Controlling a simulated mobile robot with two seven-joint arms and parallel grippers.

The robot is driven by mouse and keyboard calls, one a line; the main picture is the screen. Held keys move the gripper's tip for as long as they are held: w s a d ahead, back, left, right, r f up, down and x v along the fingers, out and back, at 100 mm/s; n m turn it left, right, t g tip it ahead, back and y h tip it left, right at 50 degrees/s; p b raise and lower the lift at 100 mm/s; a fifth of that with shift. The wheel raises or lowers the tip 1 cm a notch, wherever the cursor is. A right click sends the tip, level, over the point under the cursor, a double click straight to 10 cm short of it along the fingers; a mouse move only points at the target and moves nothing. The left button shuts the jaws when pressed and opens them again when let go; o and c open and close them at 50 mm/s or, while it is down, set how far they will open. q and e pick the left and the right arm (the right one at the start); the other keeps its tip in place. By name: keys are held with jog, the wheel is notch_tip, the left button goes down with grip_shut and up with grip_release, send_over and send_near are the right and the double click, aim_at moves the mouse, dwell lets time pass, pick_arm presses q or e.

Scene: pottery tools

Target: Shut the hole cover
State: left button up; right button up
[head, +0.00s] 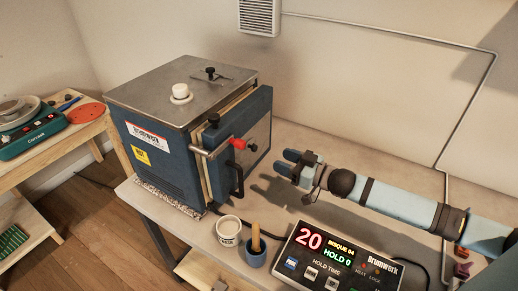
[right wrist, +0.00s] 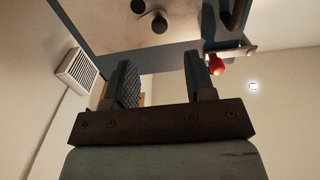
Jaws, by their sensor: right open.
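The blue kiln (head: 160,150) stands on the table, with its door face (head: 258,128) turned to the right. A small dark round fitting (head: 252,147) sits on that face. In the right wrist view, two dark round shapes, one upper left (right wrist: 138,6) and one lower right (right wrist: 159,24), show side by side on the metal face; I cannot tell which is the hole and which the cover's knob. My right gripper (head: 287,162) is open and empty, apart from the door and pointing at it; its fingers also show in the right wrist view (right wrist: 163,75). My left gripper is out of view.
The door carries a red-tipped latch (head: 238,143) and black handle (head: 237,179). A white plug (head: 180,93) and black-knobbed slide (head: 210,72) are on the kiln's top. A white cup (head: 228,231), blue pot (head: 255,255) and control box (head: 330,262) stand in front.

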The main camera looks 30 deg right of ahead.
aim_at(256, 150)
jog(key=p+x, duration=0.1)
jog(key=x, duration=0.7)
jog(key=shift+w+a, duration=0.15)
jog(key=shift+w, duration=0.15)
jog(key=shift+c, duration=0.3)
grip_shut()
